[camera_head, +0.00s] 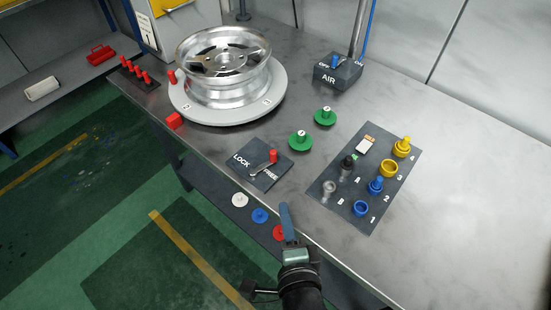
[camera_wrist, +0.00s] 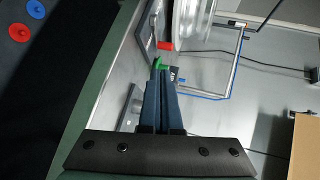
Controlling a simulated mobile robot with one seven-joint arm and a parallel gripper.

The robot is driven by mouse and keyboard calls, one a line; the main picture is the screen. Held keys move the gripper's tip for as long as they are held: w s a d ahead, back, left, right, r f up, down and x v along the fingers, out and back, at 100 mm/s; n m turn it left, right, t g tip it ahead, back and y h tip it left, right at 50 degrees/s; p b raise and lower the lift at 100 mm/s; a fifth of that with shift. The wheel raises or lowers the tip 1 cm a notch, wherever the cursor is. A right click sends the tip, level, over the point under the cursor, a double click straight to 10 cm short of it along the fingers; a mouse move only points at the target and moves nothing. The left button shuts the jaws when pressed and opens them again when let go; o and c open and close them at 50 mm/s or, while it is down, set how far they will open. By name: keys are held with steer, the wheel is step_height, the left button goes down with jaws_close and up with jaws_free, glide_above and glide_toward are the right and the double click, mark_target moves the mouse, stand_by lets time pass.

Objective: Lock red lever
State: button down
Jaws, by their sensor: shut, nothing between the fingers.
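The red lever (camera_head: 273,156) is an upright red knob on a short grey arm. It sits on a dark plate (camera_head: 252,179) marked LOCK at left and FREE at lower right. The knob is at the plate's right part, with the arm running down-left from it. My gripper (camera_head: 285,210) is shut and empty, in front of the plate and lower right of the lever, apart from it. In the wrist view the shut fingers (camera_wrist: 160,72) point toward the bench; I cannot tell the lever there.
A metal wheel (camera_head: 225,68) rests on a grey round turntable (camera_head: 185,109) behind the plate. Two green knobs (camera_head: 300,140) stand to the right, then a numbered board (camera_head: 340,213) with several knobs. The AIR box (camera_head: 337,75) is at the back. The bench's right side is clear.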

mark_target(274, 159)
steer(key=shift+w, duration=0.1)
steer(key=x, duration=0.9)
steer(key=r+x, duration=0.1)
steer(key=x, duration=0.3)
steer(key=shift+w, duration=0.55)
steer(key=shift+f+b, duration=0.15)
steer(key=shift+b, duration=0.45)
